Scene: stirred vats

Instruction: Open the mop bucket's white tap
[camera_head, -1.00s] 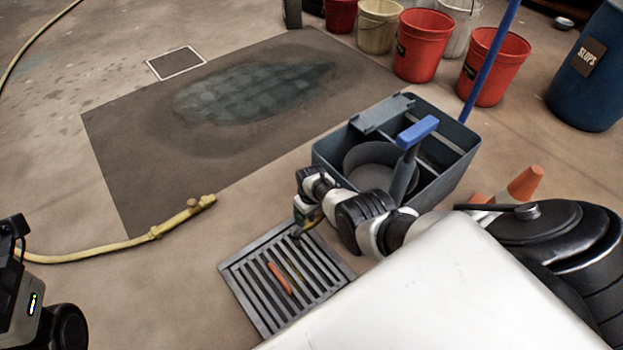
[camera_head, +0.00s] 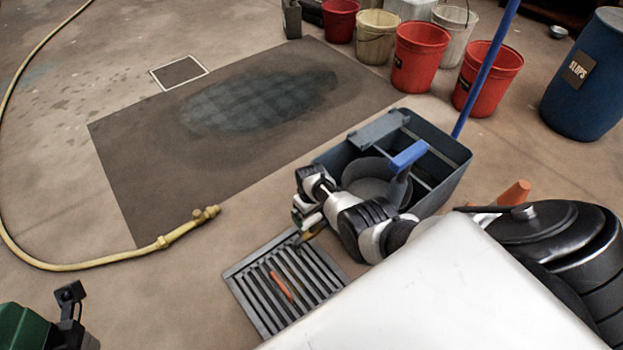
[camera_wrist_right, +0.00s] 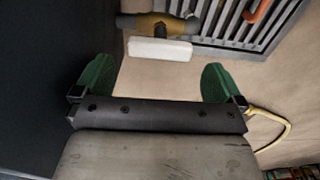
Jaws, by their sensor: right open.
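The mop bucket (camera_head: 447,187) is a blue-grey tub with a blue-handled wringer (camera_head: 410,155) in the head view. Its outer wall (camera_wrist_right: 50,60) fills the left of the right wrist view as a dark surface. The white tap handle (camera_wrist_right: 160,50) lies crosswise below a brass-coloured tap body (camera_wrist_right: 153,25), just beyond my fingertips. My right gripper (camera_wrist_right: 158,80) is open and empty, its two green fingers either side of the handle's line. In the head view my right gripper (camera_head: 308,222) is at the bucket's near left side, partly hiding the tap. Dark and green parts of my left arm show at bottom left.
A floor drain grate (camera_head: 246,294) with an orange stick (camera_head: 281,286) lies below the tap. A yellow hose (camera_head: 110,254) runs on the left. An orange cone (camera_head: 516,191) stands right of the bucket. Red buckets (camera_head: 421,57) and a blue drum (camera_head: 585,85) stand farther back.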

